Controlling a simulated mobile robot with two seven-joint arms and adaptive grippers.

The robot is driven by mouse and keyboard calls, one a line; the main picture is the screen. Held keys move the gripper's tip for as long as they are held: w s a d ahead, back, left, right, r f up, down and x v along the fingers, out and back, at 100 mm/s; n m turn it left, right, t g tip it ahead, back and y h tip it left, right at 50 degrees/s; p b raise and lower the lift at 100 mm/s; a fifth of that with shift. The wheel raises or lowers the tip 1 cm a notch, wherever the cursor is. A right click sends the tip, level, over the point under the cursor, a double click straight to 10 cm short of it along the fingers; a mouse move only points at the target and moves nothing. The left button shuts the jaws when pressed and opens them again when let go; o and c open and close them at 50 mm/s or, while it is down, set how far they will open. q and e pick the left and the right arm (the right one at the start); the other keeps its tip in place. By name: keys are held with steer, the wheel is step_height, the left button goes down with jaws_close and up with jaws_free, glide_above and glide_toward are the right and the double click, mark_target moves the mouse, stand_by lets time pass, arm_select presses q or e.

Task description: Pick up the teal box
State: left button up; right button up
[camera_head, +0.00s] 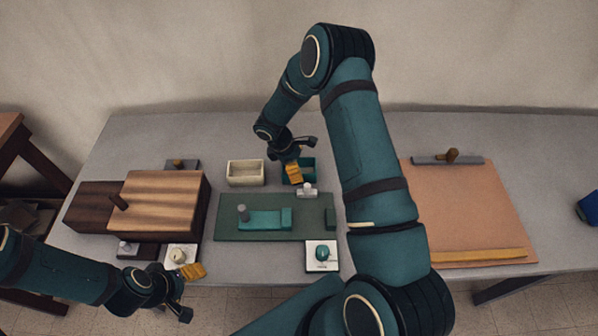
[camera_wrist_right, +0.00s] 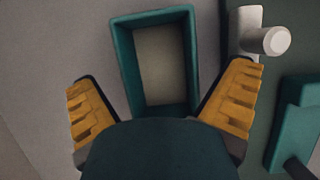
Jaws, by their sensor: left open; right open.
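The teal box (camera_head: 310,172) is a small open-topped box on the grey table, next to a cream box, partly hidden behind my right gripper. In the right wrist view the teal box (camera_wrist_right: 190,62) looks empty with a pale floor, and its walls stand between the two yellow-padded fingers. My right gripper (camera_head: 294,170) is open over it; the fingers (camera_wrist_right: 163,90) lie left and right of the box's near part, and I cannot tell if they touch it. My left gripper (camera_head: 188,284) is open and empty at the table's front left edge.
A cream box (camera_head: 245,173) stands just left. A green board (camera_head: 228,226) with a teal sliding piece (camera_head: 265,220) and a grey knob (camera_head: 307,190) lies in front. A wooden box (camera_head: 165,198) is at left, an orange board (camera_head: 465,205) at right.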

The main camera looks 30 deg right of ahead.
steer(key=shift+d+f, duration=0.1)
steer(key=shift+f, duration=0.25)
steer(key=shift+f+b, duration=0.25)
steer(key=shift+b, duration=0.1)
stand_by(0.5)
steer(key=c, duration=1.1)
